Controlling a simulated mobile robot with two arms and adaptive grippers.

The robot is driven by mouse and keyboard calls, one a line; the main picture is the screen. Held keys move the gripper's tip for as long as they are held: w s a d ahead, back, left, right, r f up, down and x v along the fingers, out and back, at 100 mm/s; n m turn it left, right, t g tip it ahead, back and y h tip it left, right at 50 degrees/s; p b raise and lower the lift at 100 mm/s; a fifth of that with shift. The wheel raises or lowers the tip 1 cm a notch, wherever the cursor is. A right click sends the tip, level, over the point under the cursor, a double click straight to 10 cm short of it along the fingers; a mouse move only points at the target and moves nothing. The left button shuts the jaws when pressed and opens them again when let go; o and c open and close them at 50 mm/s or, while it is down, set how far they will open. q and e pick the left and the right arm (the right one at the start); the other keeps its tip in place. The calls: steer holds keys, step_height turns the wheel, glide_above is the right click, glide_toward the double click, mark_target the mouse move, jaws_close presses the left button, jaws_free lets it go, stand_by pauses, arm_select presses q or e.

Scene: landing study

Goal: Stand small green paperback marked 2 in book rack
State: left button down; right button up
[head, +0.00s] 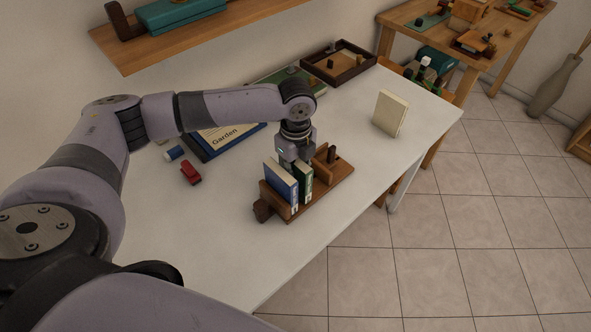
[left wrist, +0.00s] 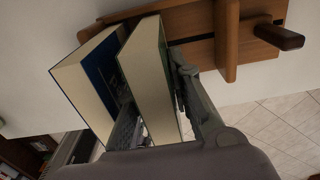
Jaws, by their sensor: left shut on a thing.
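The wooden book rack (head: 334,176) stands near the table's front edge, with a dark knob at its left end and an upright divider with a dark peg at its right. A blue book (head: 280,184) stands upright at its left end. The green paperback (head: 305,184) is upright in the rack, right beside the blue book. My left gripper (head: 296,158) reaches down from above and is shut on the green paperback. In the left wrist view the green paperback (left wrist: 148,75) is between the fingers, beside the blue book (left wrist: 82,83). Whether its bottom touches the rack is hidden.
A cream book (head: 390,112) stands alone on the white table to the right. A red toy car (head: 191,172), a blue block (head: 174,153) and a Garden book (head: 228,137) lie left of the rack. A dark tray (head: 364,66) is at the back. The table's front left is clear.

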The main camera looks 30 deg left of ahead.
arm_select(q)
steer(key=shift+f, duration=0.1)
steer(key=c, duration=1.7)
jaws_free()
steer(key=shift+f, duration=0.1)
step_height(320, 180, up, 12)
steer(key=shift+r+b, duration=0.15)
steer(key=shift+b, duration=0.15)
